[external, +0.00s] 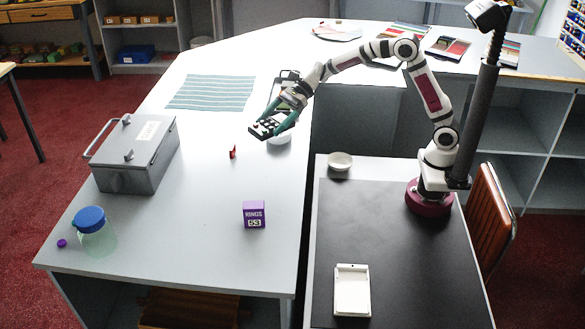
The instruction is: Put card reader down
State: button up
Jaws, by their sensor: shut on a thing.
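My gripper (278,116), with green fingers, is shut on the card reader (264,127). The card reader is small and dark with pale keys, and it looks tilted. It appears to be held above the light grey counter (205,215), near the middle of the picture; its exact height I cannot tell. The fingers hide part of it.
A pale round dish (280,139) is partly hidden behind my gripper. A small red object (233,152), purple box (254,214), grey case (138,154), blue-lidded jar (94,232) and striped cloth (212,92) lie around. The counter's front middle is clear. A white tray (352,291) is at lower right.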

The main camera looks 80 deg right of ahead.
send_over(258, 180)
jog(key=f, duration=0.6)
jog(key=shift+d+f, duration=0.25)
jog(key=shift+f, duration=0.05)
jog(key=shift+a+f, duration=0.15)
jog(key=shift+f, duration=0.95)
jog(key=shift+a+f, duration=0.15)
jog(key=shift+f, duration=0.95)
jog(key=o, duration=1.4)
jog(key=shift+f, duration=0.15)
jog(key=shift+c, duration=0.2)
